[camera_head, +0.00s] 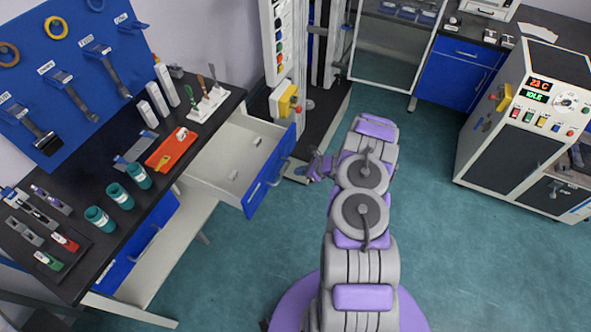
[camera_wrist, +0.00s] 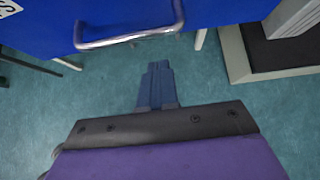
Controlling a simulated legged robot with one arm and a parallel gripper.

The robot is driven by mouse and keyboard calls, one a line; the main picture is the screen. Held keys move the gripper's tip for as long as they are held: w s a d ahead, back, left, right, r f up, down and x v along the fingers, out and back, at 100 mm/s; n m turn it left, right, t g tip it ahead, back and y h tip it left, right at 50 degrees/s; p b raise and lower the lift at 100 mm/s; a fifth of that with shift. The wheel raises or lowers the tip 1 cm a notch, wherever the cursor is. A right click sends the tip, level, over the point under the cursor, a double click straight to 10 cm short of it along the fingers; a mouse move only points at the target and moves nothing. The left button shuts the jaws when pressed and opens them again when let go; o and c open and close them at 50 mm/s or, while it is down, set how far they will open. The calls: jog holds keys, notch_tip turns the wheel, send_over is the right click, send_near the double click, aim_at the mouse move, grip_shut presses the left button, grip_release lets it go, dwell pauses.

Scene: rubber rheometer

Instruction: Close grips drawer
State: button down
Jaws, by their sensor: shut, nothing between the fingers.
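The open drawer (camera_head: 235,160) sticks out from under the black bench, with a white inside and a blue front (camera_head: 270,171). A few small pale pieces lie in it. My gripper (camera_head: 313,166) is just right of the blue front, at the end of my purple and grey arm. In the wrist view the blue drawer front (camera_wrist: 110,18) fills the top, with its metal handle (camera_wrist: 130,39). My gripper (camera_wrist: 158,66) is shut and empty, pointing at the drawer front near the handle's right part.
The black bench (camera_head: 75,233) holds green cups, a red tray (camera_head: 171,149) and several grips. A tall test machine (camera_head: 286,60) stands close behind the drawer. A grey control cabinet (camera_head: 525,120) stands at right. The green floor between is clear.

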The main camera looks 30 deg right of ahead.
jog(key=shift+w+a+r, duration=0.3)
jog(key=shift+w+a, duration=0.6)
